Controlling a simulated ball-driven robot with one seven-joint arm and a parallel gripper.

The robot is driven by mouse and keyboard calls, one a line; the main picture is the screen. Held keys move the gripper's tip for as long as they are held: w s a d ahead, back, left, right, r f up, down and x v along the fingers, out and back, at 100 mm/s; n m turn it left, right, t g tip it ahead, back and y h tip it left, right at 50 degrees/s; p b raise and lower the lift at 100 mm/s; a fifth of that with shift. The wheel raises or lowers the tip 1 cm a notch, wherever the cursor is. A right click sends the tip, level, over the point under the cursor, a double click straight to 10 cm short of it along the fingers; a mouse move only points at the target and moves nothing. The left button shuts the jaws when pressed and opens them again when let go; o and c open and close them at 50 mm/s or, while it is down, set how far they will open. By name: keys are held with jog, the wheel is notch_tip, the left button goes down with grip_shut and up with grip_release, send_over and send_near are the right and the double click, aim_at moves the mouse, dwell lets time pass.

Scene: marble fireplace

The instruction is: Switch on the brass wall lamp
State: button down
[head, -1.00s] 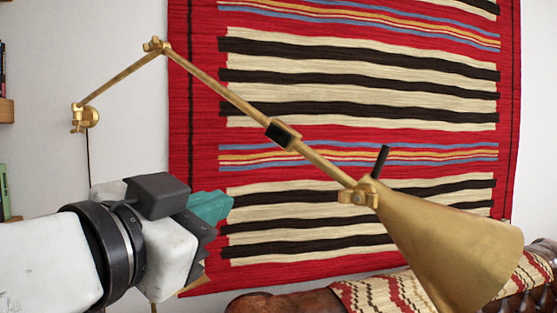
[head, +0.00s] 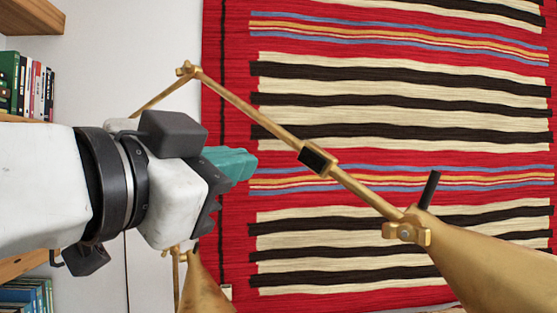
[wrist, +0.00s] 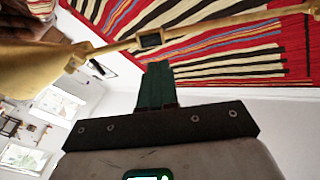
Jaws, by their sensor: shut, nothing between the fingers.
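The brass wall lamp (head: 250,112) spans the head view, with an elbow at upper left and a conical shade (head: 490,262) at lower right. A black block (head: 318,160) sits midway along its arm; it also shows in the wrist view (wrist: 151,41). A black lever (head: 430,190) stands up near the shade joint. My gripper (head: 252,164) has teal fingers, shut and empty, pointing right, left of the black block in the picture. In the wrist view the fingers (wrist: 157,84) point up towards the lamp arm, just below the block. I cannot tell the depth gap. My arm hides the lamp's wall mount.
A striped red rug (head: 400,100) hangs on the white wall behind. Shelves with books (head: 30,85) stand at the left. Another brass shade (head: 205,285) shows at the bottom, below my wrist.

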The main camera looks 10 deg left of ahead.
aim_at(298, 157)
jog(key=p+x, duration=0.2)
jog(key=x, duration=0.9)
jog(key=shift+w+d+r, duration=0.1)
jog(key=shift+w+d, duration=0.05)
jog(key=shift+w, duration=0.1)
jog(key=shift+p, duration=0.3)
jog(key=shift+w+r+h, duration=0.2)
jog(key=shift+h, duration=0.1)
jog(key=shift+f+m+g, duration=0.1)
jog(key=shift+m+g, duration=0.2)
jog(key=shift+g, duration=0.1)
